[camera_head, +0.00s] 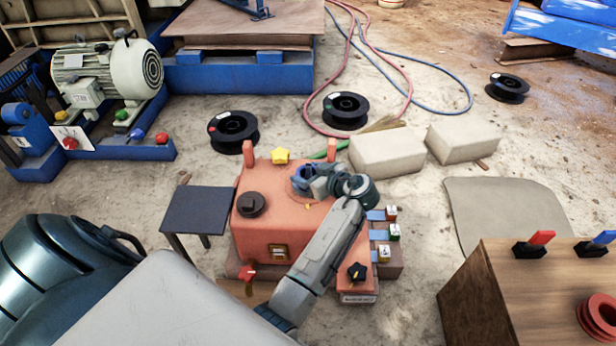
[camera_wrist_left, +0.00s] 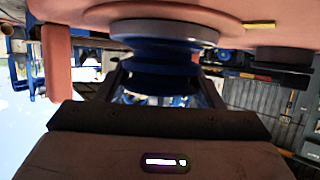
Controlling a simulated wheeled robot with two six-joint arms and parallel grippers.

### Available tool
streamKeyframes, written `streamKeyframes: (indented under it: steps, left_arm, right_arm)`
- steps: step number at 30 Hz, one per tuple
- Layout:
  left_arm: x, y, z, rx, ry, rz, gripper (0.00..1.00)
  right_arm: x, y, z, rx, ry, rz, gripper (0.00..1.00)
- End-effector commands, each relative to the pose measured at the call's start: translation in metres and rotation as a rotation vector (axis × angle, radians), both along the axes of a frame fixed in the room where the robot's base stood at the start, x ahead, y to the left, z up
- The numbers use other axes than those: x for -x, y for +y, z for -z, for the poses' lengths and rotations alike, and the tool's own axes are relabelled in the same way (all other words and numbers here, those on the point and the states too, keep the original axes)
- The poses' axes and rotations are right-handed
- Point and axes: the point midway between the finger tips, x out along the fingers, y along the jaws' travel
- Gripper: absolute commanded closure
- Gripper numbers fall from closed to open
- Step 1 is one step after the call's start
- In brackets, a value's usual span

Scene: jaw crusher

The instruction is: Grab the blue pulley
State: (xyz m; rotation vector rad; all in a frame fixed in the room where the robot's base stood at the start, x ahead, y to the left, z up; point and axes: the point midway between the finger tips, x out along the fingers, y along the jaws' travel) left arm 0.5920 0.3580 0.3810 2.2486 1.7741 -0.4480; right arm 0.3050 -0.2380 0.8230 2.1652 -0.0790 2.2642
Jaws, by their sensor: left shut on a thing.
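The blue pulley (camera_head: 302,173) is on top of the orange machine housing (camera_head: 252,228), partly hidden by my left gripper (camera_head: 313,184). In the left wrist view the blue pulley (camera_wrist_left: 160,50) sits between the two dark fingers of my left gripper (camera_wrist_left: 165,85), against a round grey seat on the orange surface. That view looks upside down. The left gripper is shut on the pulley. Whether the pulley is lifted off its seat cannot be told. My right gripper is not in view.
A dark side table (camera_head: 198,211) stands left of the housing. Colored labelled blocks (camera_head: 392,230) line its right side. A wooden cabinet (camera_head: 480,290) with levers is at the lower right. Black spools (camera_head: 346,110) and pale blocks (camera_head: 388,153) lie behind.

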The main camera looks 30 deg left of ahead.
Motion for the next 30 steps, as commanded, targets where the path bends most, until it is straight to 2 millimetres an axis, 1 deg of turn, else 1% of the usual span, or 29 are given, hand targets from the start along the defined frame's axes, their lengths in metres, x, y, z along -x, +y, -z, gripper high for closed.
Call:
streamKeyframes:
  steps: [1, 2, 3, 8, 11, 14, 16, 17, 18, 21, 24, 27, 30]
  left_arm:
    - [0.0, 0.0, 0.0, 0.0, 0.0, 0.0, 0.65]
    - [0.0, 0.0, 0.0, 0.0, 0.0, 0.0, 0.71]
    - [0.0, 0.0, -0.001, -0.002, -0.001, 0.0, 0.74]
    - [0.0, 0.0, -0.001, -0.001, -0.001, 0.0, 0.74]
    - [0.0, 0.0, -0.005, -0.001, -0.003, 0.0, 0.74]
    - [-0.001, 0.0, -0.016, -0.001, -0.004, 0.0, 0.74]
    - [0.0, 0.0, -0.026, -0.001, -0.004, -0.001, 0.74]
    - [0.0, 0.0, -0.031, -0.001, -0.004, -0.001, 0.74]
    - [-0.001, 0.0, -0.042, -0.001, -0.005, -0.001, 0.74]
    - [-0.001, 0.0, -0.064, -0.001, -0.005, -0.001, 0.74]
    - [-0.001, 0.0, -0.081, -0.001, -0.005, 0.0, 0.74]
    - [0.0, 0.0, -0.093, 0.0, -0.003, 0.0, 0.74]
    - [0.0, 0.0, -0.099, -0.001, -0.002, -0.001, 0.74]
  right_arm:
    - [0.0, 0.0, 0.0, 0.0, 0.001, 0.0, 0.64]
    - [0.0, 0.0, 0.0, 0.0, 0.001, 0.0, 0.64]
    - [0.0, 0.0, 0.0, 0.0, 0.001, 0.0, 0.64]
    - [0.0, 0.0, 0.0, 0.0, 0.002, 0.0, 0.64]
    - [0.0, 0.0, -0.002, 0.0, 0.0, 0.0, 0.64]
    - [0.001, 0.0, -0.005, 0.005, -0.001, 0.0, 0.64]
    - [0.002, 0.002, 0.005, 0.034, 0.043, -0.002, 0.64]
    - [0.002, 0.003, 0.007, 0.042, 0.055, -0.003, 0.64]
    - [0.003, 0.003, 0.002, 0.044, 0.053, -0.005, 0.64]
    - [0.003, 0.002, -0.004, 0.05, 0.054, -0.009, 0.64]
    - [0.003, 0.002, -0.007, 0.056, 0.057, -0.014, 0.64]
    - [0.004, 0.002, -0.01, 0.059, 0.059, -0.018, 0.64]
    - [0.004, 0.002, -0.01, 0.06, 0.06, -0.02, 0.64]
